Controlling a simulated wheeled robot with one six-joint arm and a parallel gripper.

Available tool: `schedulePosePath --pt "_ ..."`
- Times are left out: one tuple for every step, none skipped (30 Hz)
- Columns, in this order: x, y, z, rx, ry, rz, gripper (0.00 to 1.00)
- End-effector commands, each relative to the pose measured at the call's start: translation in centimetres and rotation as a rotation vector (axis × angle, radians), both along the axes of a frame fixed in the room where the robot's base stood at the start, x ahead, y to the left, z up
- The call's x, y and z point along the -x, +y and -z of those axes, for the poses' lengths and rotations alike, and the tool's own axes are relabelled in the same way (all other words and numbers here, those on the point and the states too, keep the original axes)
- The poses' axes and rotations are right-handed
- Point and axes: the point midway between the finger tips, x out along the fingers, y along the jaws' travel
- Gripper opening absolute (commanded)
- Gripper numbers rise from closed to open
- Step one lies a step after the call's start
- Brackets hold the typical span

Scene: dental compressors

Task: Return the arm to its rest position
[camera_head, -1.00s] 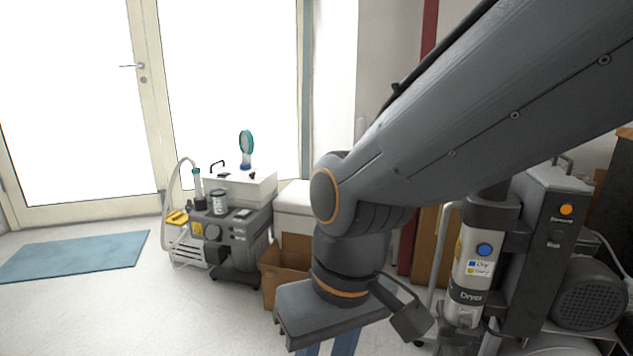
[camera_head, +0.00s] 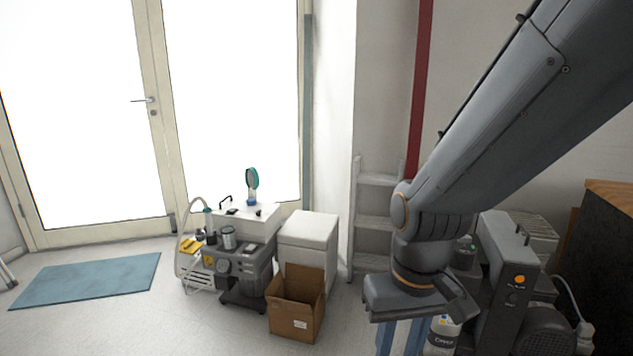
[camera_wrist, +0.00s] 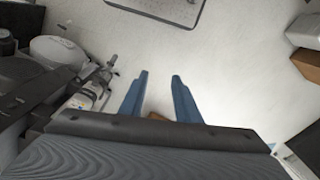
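My arm comes in from the upper right of the head view and bends down at the wrist. My gripper (camera_head: 400,338) points down in front of the compressor unit, its blue fingers cut off by the lower edge. In the wrist view my gripper (camera_wrist: 160,95) shows two blue fingers spread apart, with only pale floor between their tips. It holds nothing that I can see. The dryer cylinder (camera_head: 441,338) of the compressor unit stands just right of the fingers in the head view, partly hidden by my wrist.
The dark compressor unit (camera_head: 503,290) stands at right. An open cardboard box (camera_head: 297,318), a white bin (camera_head: 310,240) and a grey wheeled machine (camera_head: 240,262) stand left of my gripper. A blue mat (camera_head: 88,279) lies by the glass door. The floor at front left is clear.

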Motion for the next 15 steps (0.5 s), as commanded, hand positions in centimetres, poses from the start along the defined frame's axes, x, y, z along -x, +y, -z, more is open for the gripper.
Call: schedulePosePath --pt "0.4 -0.9 -1.8 0.004 0.004 0.022 0.30" --pt "0.5 -1.3 -2.3 0.006 0.005 0.032 0.30" --pt "0.6 -1.9 -3.0 0.010 0.007 0.047 0.30" --pt "0.7 -2.3 -3.6 0.012 0.009 0.057 0.30" --pt "0.9 -2.8 -4.1 0.015 0.010 0.067 0.30" --pt "1.0 -3.3 -4.8 0.018 0.012 0.080 0.30" --pt "1.1 -3.7 -5.2 0.020 0.014 0.089 0.30" --pt "1.3 -4.1 -5.6 0.022 0.016 0.099 0.30" --pt "1.4 -4.6 -6.2 0.024 0.018 0.110 0.30" --pt "1.5 -4.9 -6.5 0.025 0.019 0.118 0.30" --pt "1.6 -5.2 -6.8 0.027 0.019 0.125 0.30" --pt "1.7 -5.6 -7.2 0.028 0.020 0.132 0.30" --pt "1.8 -5.8 -7.4 0.029 0.021 0.138 0.30" --pt "1.8 -6.0 -7.6 0.030 0.022 0.142 0.30" --pt "1.9 -6.2 -7.7 0.031 0.023 0.146 0.30"
